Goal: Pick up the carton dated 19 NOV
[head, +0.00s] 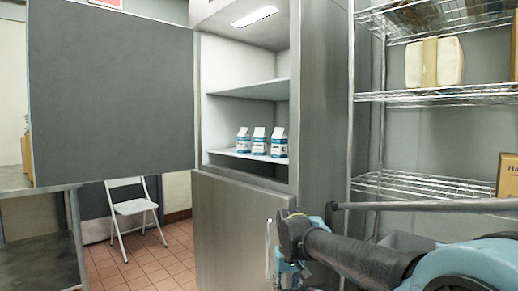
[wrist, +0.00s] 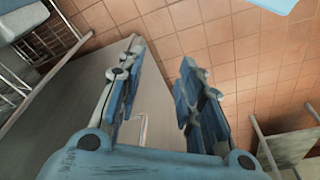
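Three small white-and-blue cartons stand upright side by side on the lower shelf (head: 225,156) of the open upper cabinet in the head view: a left carton (head: 243,141), a middle carton (head: 259,142) and a right carton (head: 278,144). Their dates are too small to read, so I cannot tell which says 19 NOV. My gripper (wrist: 161,58) is open and empty in the wrist view, its fingers spread above the tiled floor. In the head view my gripper is partly hidden, hanging low at the front of the cabinet, below and apart from the cartons.
The grey upper door (head: 110,85) stands swung wide open at the left. The lower cabinet door (head: 232,232) is shut. A wire rack (head: 430,97) stands at the right with a cardboard box (head: 507,175). A white folding chair (head: 132,207) stands behind on the floor.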

